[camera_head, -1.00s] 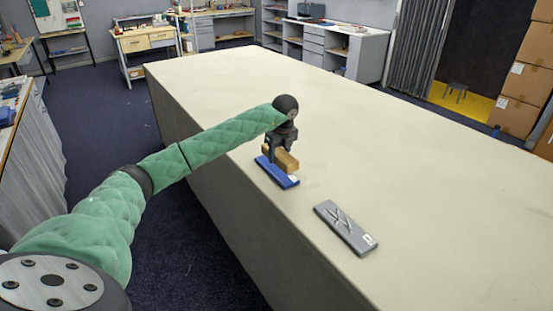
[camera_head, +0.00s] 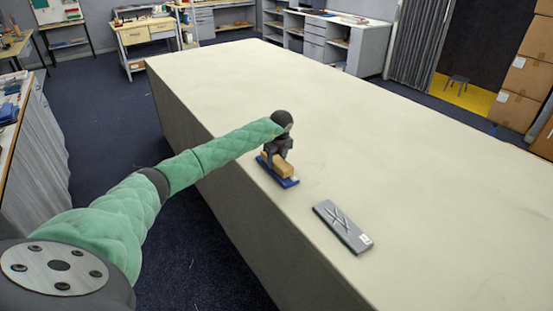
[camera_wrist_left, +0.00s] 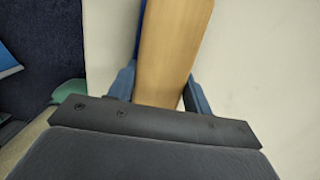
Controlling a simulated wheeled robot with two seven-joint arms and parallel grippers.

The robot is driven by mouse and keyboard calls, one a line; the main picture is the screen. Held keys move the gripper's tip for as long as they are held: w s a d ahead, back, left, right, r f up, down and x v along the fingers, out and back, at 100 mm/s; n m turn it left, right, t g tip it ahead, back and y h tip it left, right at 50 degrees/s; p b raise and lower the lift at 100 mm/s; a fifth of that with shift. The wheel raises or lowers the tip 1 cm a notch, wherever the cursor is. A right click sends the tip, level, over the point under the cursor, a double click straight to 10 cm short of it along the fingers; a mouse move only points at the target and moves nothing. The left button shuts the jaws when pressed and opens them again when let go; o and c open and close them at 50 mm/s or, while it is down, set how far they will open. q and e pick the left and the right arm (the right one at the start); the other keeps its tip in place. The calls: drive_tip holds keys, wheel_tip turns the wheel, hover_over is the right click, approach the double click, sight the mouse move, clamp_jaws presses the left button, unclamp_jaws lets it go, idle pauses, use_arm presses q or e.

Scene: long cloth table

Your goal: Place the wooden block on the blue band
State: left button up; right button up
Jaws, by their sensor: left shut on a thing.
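The wooden block (camera_head: 284,169) is at the blue band (camera_head: 292,184), near the table's left edge in the head view. My left gripper (camera_head: 279,155) is shut on the block from above. In the left wrist view the block (camera_wrist_left: 172,50) sits between the two fingers (camera_wrist_left: 157,95), and a strip of the blue band (camera_wrist_left: 138,25) shows along its left side. The block looks to be over or on the band; whether it touches is hard to tell. My right gripper is not in view.
A grey tray (camera_head: 335,222) with thin metal pieces lies on the table nearer to me. The long pale table (camera_head: 400,170) is otherwise clear. Shelves, cabinets and cardboard boxes (camera_head: 520,92) stand beyond it.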

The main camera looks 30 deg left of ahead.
use_arm(q)
drive_tip(key=shift+f, duration=0.2)
drive_tip(key=shift+f, duration=0.1)
drive_tip(key=o, duration=1.1)
drive_tip(key=shift+o, duration=0.2)
